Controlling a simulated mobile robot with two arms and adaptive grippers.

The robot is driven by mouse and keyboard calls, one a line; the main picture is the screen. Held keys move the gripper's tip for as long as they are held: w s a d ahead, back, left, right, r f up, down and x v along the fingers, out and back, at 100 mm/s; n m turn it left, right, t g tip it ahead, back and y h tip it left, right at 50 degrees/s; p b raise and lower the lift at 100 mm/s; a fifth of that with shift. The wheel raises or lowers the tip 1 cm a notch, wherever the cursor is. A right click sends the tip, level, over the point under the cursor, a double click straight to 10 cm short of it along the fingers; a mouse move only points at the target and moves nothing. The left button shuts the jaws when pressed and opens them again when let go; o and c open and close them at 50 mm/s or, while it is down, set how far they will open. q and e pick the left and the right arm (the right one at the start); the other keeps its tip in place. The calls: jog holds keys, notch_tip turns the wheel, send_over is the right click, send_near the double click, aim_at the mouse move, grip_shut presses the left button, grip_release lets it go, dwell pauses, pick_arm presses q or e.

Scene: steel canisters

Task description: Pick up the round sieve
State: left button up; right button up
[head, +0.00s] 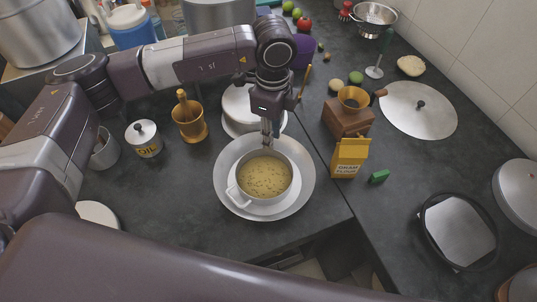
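I cannot tell for sure which thing is the round sieve. A wide, round, pale grey dish (226,185) stands on the dark counter at the middle, and no mesh can be made out in it. A steel bowl like a colander (376,17) stands at the back right. My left gripper (268,141) points down at the far rim of the white cup. Its fingers look close together; whether they grip the rim is unclear. My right gripper is out of view.
A lidded pot (238,106) stands right behind the dish. A brass mortar (188,120) and an oil pot (144,139) are to its left. A grinder (347,119) and a gram flour carton (349,158) are to its right. A dark-rimmed pan (460,232) lies front right.

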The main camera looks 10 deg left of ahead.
aim_at(263, 178)
pick_arm(q)
notch_tip(263, 178, down, 2)
jog(key=shift+s+f+p, duration=0.1)
jog(key=shift+p, duration=0.2)
jog(key=shift+d+f, duration=0.1)
jog(key=shift+f, duration=0.25)
jog(key=f, duration=0.1)
jog(key=f+p, duration=0.1)
jog(key=f, duration=0.1)
jog(key=shift+w+d+f+p, duration=0.2)
jog(key=shift+w+f+p, duration=0.05)
jog(key=shift+f+p, duration=0.15)
jog(key=shift+w+f, duration=0.1)
jog(key=shift+f, duration=0.4)
grip_shut()
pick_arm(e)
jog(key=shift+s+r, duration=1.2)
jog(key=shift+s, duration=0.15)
